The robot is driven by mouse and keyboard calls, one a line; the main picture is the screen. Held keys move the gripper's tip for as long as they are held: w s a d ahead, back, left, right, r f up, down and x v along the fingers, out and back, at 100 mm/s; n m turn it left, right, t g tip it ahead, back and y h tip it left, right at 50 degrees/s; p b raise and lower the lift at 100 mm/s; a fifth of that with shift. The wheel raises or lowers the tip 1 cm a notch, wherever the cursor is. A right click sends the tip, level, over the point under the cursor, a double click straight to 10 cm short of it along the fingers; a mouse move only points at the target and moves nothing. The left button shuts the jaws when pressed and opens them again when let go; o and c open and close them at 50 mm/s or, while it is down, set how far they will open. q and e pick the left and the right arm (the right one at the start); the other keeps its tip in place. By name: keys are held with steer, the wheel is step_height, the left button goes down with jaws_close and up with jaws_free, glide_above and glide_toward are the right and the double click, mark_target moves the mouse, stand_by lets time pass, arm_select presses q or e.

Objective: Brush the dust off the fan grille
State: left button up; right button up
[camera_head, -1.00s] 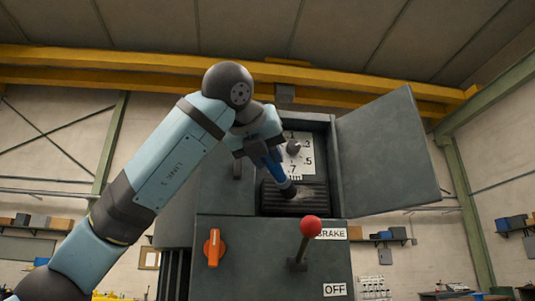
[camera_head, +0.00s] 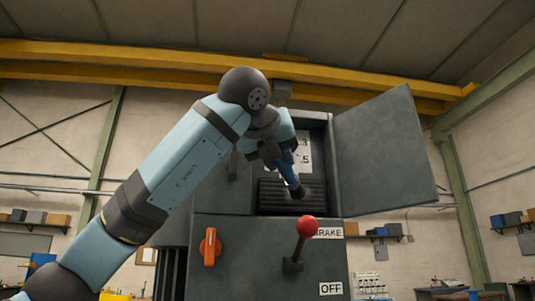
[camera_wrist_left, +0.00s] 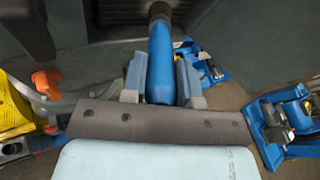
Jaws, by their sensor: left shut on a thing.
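The fan grille (camera_head: 270,195) is a dark slatted panel low inside the open cabinet (camera_head: 270,259). My left gripper (camera_head: 280,155) is shut on the blue handle of a brush (camera_head: 289,172) in front of the cabinet opening. The brush tilts down to the right, and its dark head lies over the right part of the grille; I cannot tell whether it touches. In the left wrist view, the blue brush (camera_wrist_left: 160,65) sits between both fingers, its dark end toward the slats (camera_wrist_left: 120,10). No dust is clear on the visible slats. My right gripper is not in view.
The cabinet door (camera_head: 385,155) stands open to the right. A red-knobbed lever (camera_head: 306,228) sticks out below the grille, with an orange switch (camera_head: 210,246) to its left. A dial plate (camera_head: 304,150) is partly hidden behind my gripper.

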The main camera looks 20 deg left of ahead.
arm_select(q)
steer(key=w+d, duration=0.2)
steer(key=d, duration=0.1)
steer(key=shift+w+d+p, duration=0.2)
steer(key=shift+w+p, duration=0.15)
steer(key=shift+s, duration=0.1)
